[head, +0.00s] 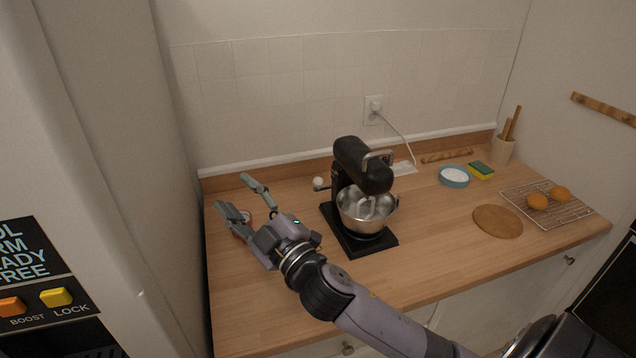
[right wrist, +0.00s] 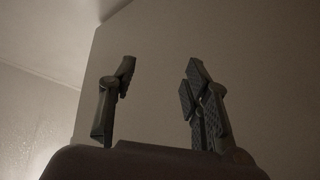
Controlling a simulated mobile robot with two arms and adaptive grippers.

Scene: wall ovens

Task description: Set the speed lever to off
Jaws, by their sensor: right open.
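A black stand mixer (head: 362,180) with a steel bowl (head: 366,212) stands on the wooden counter. A small lever with a pale round knob (head: 318,182) sticks out from the mixer's left side; its exact setting is too small to tell. My right gripper (head: 240,196) is open and empty, to the left of the mixer and apart from the knob. In the right wrist view its two fingers (right wrist: 158,100) are spread, with only a plain pale surface behind them. My left gripper is in neither view.
A small reddish round item (head: 243,232) is partly hidden behind my right gripper. To the mixer's right are a blue-rimmed dish (head: 453,177), a sponge (head: 481,170), a round board (head: 497,221) and a wire rack (head: 565,213). A cord runs to the wall outlet (head: 373,109).

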